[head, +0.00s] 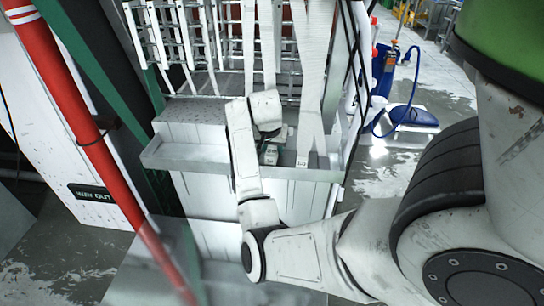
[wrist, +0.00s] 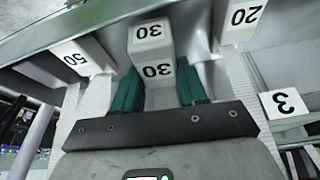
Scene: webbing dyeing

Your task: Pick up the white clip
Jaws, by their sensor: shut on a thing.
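A white clip (wrist: 152,38) marked 30 sits in the middle of the wrist view, with the number on two of its faces. My gripper (wrist: 160,74) has its green fingers on either side of this clip and is shut on it. The lower part of the clip is hidden behind the dark gripper bar. In the head view my gripper (head: 272,146) is at the metal tray, mostly covered by my arm. Whether the clip touches the tray is hard to tell.
Other white clips marked 50 (wrist: 80,58), 20 (wrist: 243,20) and 3 (wrist: 284,104) are close around. Pale webbing straps (head: 311,75) hang above the metal tray (head: 190,158). A red pole (head: 75,110) stands left; a blue hose machine (head: 384,75) stands back right.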

